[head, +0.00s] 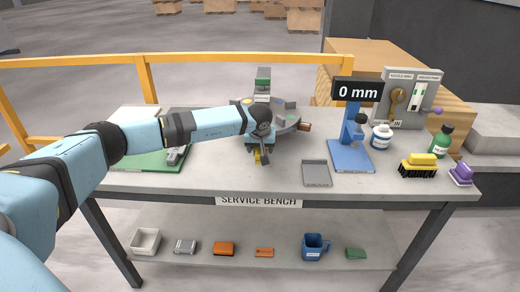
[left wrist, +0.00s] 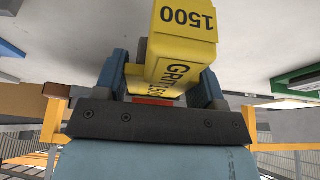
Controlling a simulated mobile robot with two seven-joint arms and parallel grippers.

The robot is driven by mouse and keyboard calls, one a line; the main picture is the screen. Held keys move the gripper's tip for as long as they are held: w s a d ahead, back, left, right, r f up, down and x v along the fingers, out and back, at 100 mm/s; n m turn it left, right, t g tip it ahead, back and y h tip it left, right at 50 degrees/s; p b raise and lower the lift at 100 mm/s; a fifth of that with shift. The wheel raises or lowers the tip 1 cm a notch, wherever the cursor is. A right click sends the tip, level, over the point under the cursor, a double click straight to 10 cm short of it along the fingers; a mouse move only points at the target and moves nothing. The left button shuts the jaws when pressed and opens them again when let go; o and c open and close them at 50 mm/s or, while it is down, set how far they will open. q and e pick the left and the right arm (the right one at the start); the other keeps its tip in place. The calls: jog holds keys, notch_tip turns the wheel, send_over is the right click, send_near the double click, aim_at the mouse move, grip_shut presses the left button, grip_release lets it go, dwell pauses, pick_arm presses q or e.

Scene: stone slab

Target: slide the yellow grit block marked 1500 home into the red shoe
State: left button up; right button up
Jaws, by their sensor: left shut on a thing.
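The yellow grit block (left wrist: 183,25) marked 1500 is between the two blue fingers of my left gripper (left wrist: 165,80) in the left wrist view. The gripper is shut on it. In the head view the block (head: 258,157) shows as a small yellow piece under my left gripper (head: 259,145), over the bench in front of the round grey plate (head: 286,122). A reddish-brown piece (head: 304,127) sticks out at the plate's right edge; it may be the red shoe, but I cannot tell. A small red patch (left wrist: 155,101) shows below the block in the left wrist view. My right gripper is out of view.
A grey tray (head: 317,173) and a blue stand (head: 350,155) under a "0 mm" display stand right of the gripper. A green-edged board (head: 150,160) lies left, under my arm.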

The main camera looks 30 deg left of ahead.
pick_arm(q)
jog(key=shift+w+a+r+b, duration=0.1)
jog(key=shift+w+a+b, duration=0.5)
jog(key=shift+w, duration=0.4)
dwell(0.8)
jog(key=shift+s+p, duration=0.2)
jog(key=shift+p, duration=0.1)
jog(key=shift+s+d+r+p, duration=0.1)
jog(key=shift+s+d+p, duration=0.5)
jog(key=shift+s, duration=0.3)
jog(key=shift+s+d, duration=0.4)
jog(key=shift+s, duration=0.2)
jog(key=shift+r+p, duration=0.1)
jog(key=shift+p, duration=0.2)
